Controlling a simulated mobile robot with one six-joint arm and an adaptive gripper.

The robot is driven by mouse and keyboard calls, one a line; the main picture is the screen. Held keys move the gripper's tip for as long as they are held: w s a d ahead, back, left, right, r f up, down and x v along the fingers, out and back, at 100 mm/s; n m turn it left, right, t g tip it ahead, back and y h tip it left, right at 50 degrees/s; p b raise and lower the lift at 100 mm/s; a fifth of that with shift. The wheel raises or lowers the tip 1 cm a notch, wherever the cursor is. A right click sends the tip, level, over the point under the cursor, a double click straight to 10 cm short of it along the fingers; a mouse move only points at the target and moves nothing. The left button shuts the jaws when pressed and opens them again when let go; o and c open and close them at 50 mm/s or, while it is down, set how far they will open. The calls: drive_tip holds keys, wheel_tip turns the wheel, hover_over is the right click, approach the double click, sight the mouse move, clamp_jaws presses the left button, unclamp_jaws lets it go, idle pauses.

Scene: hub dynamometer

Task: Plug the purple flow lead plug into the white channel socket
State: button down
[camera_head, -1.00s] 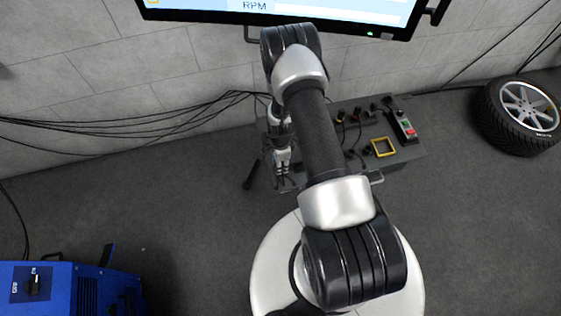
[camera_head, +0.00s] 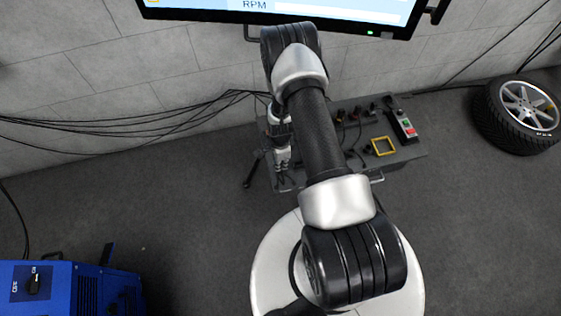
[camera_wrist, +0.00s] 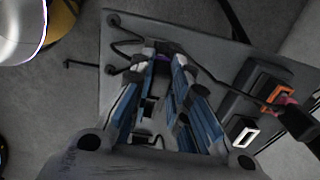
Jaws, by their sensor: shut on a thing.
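My gripper (camera_wrist: 165,60) reaches up through the middle of the wrist view, its blue fingers shut on the purple flow lead plug (camera_wrist: 167,47). Only a small purple part shows between the fingertips; the rest is hidden. A dark cable runs close by the fingers. The white channel socket (camera_wrist: 245,137), a white-framed rectangle with a dark middle, is at the lower right in the wrist view, apart from the plug and to the right of the gripper. In the head view my gripper (camera_head: 282,160) is over the left end of the grey box, where the plug cannot be made out.
An orange-framed socket (camera_wrist: 275,93) lies above the white one, with a dark connector (camera_wrist: 300,122) and cable beside it. The grey box (camera_head: 405,153) carries several leads, a yellow frame (camera_head: 383,146) and a switch box (camera_head: 404,126). Cables hang along the wall at left.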

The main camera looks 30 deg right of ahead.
drive_tip(key=shift+r+p, duration=2.35)
drive_tip(key=shift+r, duration=1.25)
drive_tip(key=shift+w, duration=0.1)
drive_tip(key=w+d+b, duration=0.2)
drive_tip(key=w+b, duration=0.2)
drive_tip(key=w, duration=0.3)
drive_tip(key=shift+w+b, duration=0.15)
drive_tip(key=shift+b, duration=0.2)
drive_tip(key=shift+d, duration=0.1)
drive_tip(key=s+d, duration=0.2)
drive_tip(key=d, duration=0.5)
drive_tip(key=shift+d, duration=0.1)
